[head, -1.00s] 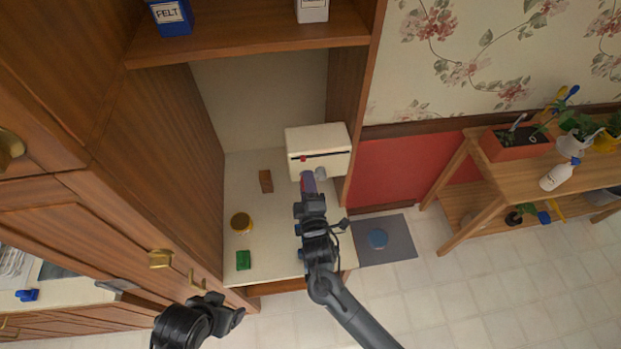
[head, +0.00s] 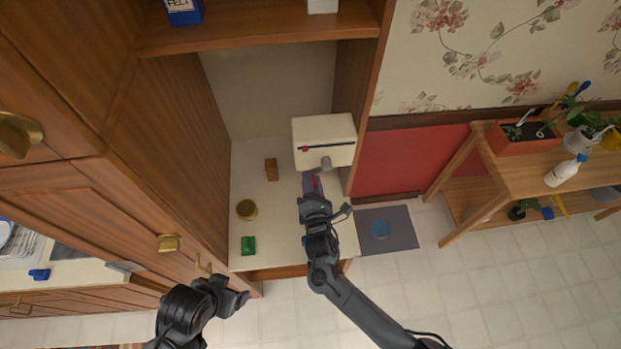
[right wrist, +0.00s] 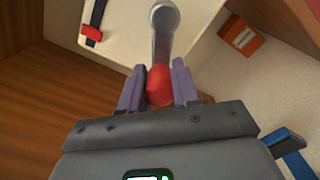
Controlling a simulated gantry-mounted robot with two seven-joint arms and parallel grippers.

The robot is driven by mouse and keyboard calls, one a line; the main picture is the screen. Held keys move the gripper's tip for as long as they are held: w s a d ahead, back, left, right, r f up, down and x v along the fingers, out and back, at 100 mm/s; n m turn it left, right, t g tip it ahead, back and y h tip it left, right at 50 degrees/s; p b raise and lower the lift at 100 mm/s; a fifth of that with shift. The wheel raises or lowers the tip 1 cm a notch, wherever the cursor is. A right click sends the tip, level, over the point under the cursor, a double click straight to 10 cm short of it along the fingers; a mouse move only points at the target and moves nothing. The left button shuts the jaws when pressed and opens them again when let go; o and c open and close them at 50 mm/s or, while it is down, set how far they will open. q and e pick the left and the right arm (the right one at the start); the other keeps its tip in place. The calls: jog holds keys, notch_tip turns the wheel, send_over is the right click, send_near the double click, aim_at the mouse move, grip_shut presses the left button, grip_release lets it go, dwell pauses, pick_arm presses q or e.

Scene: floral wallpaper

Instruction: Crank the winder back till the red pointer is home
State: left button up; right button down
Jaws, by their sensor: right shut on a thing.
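The winder (head: 325,132) is a cream box at the back right of the cabinet counter, with a dark slot across its face. Its red pointer (head: 303,148) sits close to the slot's left end and also shows in the right wrist view (right wrist: 91,34). A grey metal crank arm (right wrist: 163,38) runs from the box to a red knob (right wrist: 159,86). My right gripper (head: 311,180) is shut on this knob, one finger on each side, below the box in the head view. My left gripper (head: 238,300) is low in the head view, away from the winder; its jaws are unclear.
The cabinet's side wall (head: 352,110) stands close at the winder's right. A shelf (head: 265,30) hangs above. A plant bench (head: 530,160) is at the right.

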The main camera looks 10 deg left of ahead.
jog(key=shift+w+d+f+n, duration=0.1)
jog(key=shift+d+f+n, duration=0.2)
jog(key=shift+n, duration=0.45)
jog(key=shift+w+d+f+n, duration=0.15)
jog(key=shift+f+n, duration=0.15)
jog(key=shift+n, duration=0.45)
jog(key=c, duration=0.8)
grip_release()
jog(key=shift+s, duration=0.1)
jog(key=shift+s, duration=0.1)
jog(key=v, duration=1)
jog(key=shift+s+d, duration=0.15)
jog(key=shift+s, duration=0.15)
